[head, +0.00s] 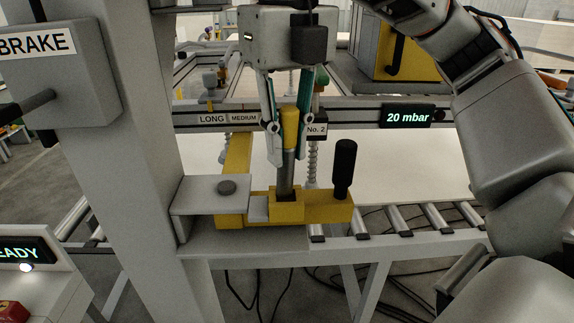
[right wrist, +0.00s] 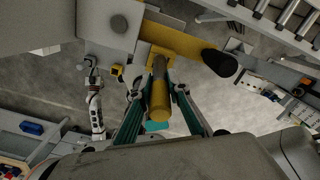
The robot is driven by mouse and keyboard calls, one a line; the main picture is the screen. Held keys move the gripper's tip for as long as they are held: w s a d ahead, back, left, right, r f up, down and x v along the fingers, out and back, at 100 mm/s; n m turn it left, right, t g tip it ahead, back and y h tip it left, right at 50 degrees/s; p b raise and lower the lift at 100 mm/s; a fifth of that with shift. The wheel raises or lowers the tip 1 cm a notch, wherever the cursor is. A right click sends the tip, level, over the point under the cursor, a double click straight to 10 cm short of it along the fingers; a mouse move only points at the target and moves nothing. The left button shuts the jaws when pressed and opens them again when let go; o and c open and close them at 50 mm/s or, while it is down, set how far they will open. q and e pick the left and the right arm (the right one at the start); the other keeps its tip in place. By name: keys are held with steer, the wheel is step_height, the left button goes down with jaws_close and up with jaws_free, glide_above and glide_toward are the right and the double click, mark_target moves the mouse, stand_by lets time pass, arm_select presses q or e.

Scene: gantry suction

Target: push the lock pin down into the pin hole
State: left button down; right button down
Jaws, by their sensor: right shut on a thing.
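The lock pin, with a yellow head (head: 290,128) and a grey metal shaft, stands upright over the yellow block (head: 285,211). My right gripper (head: 288,155) comes down from above, its fingers shut on the pin from both sides. In the right wrist view the yellow head (right wrist: 160,101) sits between the teal fingers, with the grey shaft beyond it. The shaft's lower end meets the raised collar of the block. The pin hole is hidden there, and I cannot tell how deep the shaft sits. My left gripper is not in view.
A black upright handle (head: 344,167) stands on the block's right end. A grey bracket plate (head: 209,193) with a round bolt lies to the left, beside a thick grey post (head: 130,130). Rollers (head: 400,219) run right. A rail behind carries a "20 mbar" display (head: 407,117).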

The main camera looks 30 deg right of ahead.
mark_target(285, 169)
step_height(285, 169, down, 4)
steer(key=shift+r, duration=0.1)
steer(key=shift+f, duration=0.4)
steer(key=shift+w+f, duration=0.2)
steer(key=shift+w, duration=0.05)
steer(key=shift+s+r, duration=0.1)
steer(key=c, duration=2.2)
jaws_free()
steer(key=o, duration=0.3)
steer(key=shift+w+d, duration=0.1)
steer(key=shift+w, duration=0.15)
steer(key=shift+s+r, duration=0.1)
steer(key=shift+s, duration=0.1)
steer(key=shift+r, duration=3.65)
